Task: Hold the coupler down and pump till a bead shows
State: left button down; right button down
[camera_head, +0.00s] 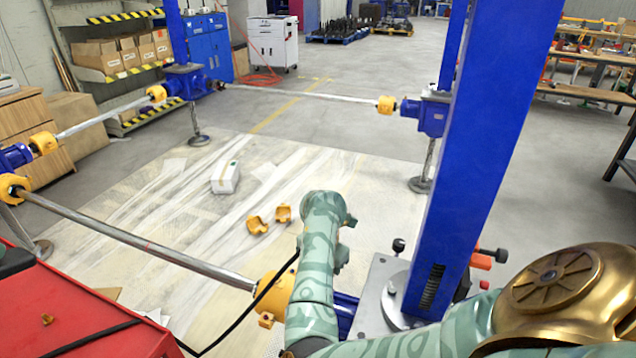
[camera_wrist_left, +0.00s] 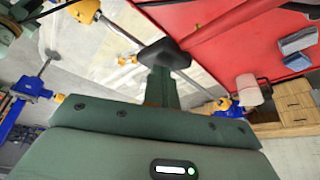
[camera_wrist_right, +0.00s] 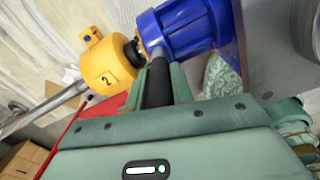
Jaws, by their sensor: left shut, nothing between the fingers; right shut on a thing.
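My right arm covers the near blue gearbox (camera_head: 344,312) in the head view, and my right gripper is hidden there. In the right wrist view, my right gripper (camera_wrist_right: 157,88) is shut on a black cylinder (camera_wrist_right: 156,78), apparently the coupler, held against or close to the blue gearbox (camera_wrist_right: 187,28). I cannot tell whether it is seated. No bead can be made out. A black hose (camera_head: 243,313) runs from behind my right arm to the red cart. No pump can be made out.
A yellow shaft guard marked 2 (camera_wrist_right: 106,69) sits beside the gearbox. The red cart (camera_head: 75,310) stands at the lower left. A blue post (camera_head: 480,150) rises at the right. Two loose yellow guard pieces (camera_head: 257,225) and a white box (camera_head: 225,177) lie on the floor sheet.

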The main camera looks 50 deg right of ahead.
pick_arm(q)
jog(key=shift+f, duration=0.1)
pick_arm(e)
jog(key=shift+f, duration=0.1)
pick_arm(q)
notch_tip(320, 180, up, 9)
dwell(0.4)
pick_arm(e)
jog(key=c, duration=1.1)
grip_release()
pick_arm(q)
notch_tip(320, 180, up, 5)
jog(key=shift+f, duration=0.1)
pick_arm(e)
notch_tip(320, 180, up, 12)
